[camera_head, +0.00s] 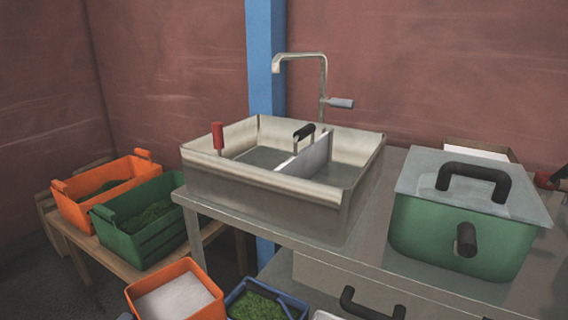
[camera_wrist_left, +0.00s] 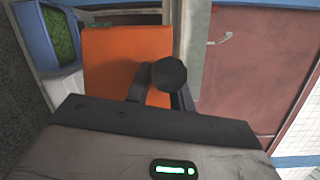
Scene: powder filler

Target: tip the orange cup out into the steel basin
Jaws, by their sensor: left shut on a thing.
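The orange cup (camera_head: 134,293) is at the bottom of the head view, upright and holding white powder, with its lower part cut off by the picture edge. In the left wrist view the orange cup (camera_wrist_left: 112,55) fills the upper left, with a dark round handle in front of it. My left gripper (camera_wrist_left: 160,92) is shut on that handle. The steel basin (camera_head: 262,192) stands on the metal table in the head view, apart from the cup and up to its right. A divider with a black handle crosses it, and a red handle stands at its left corner. My right gripper is not in view.
A blue container (camera_head: 236,297) with green contents is close to the cup's right. A green lidded box (camera_head: 462,236) stands right of the basin. A tap (camera_head: 322,85) rises behind the basin. Orange (camera_head: 90,208) and green crates (camera_head: 150,238) stand on a low bench at left.

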